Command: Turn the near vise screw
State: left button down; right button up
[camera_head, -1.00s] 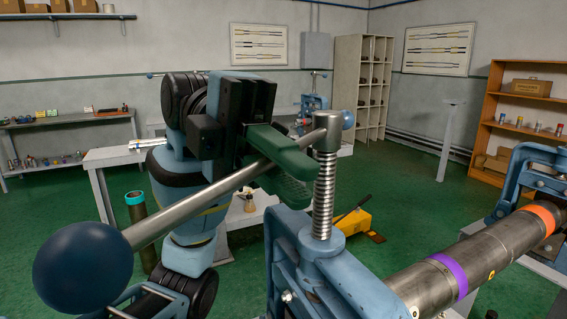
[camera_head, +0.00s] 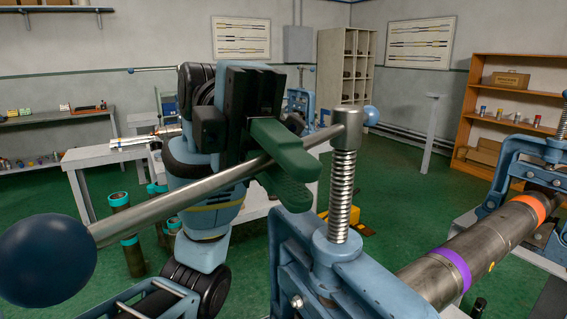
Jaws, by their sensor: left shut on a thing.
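The near vise (camera_head: 340,262) is a blue frame at the lower middle, with an upright threaded screw (camera_head: 342,190) rising from its top. A long steel bar handle (camera_head: 185,203) passes through the screw head (camera_head: 347,122). It has a big dark blue ball (camera_head: 48,260) at the near left end and a smaller blue ball (camera_head: 371,115) at the far end. My left gripper (camera_head: 287,160), with green fingers, is shut on the bar between its middle and the screw head. My right gripper is not in view.
A steel pipe (camera_head: 408,276) with a purple band (camera_head: 449,268) and an orange band runs from the near vise to a second blue vise (camera_head: 524,165) at right. Behind are a workbench (camera_head: 90,157), capped tubes (camera_head: 129,235) on the floor and a wooden shelf (camera_head: 500,72).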

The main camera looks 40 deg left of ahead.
pick_arm(q)
jog(key=shift+a+r, duration=0.1)
jog(key=shift+r, duration=0.4)
jog(key=c, duration=1.5)
grip_release()
jog(key=shift+o, duration=0.2)
jog(key=shift+f, duration=0.15)
jog(key=b+v, duration=0.1)
jog(key=v, duration=0.6)
jog(key=shift+a, duration=0.25)
jog(key=shift+w, duration=0.15)
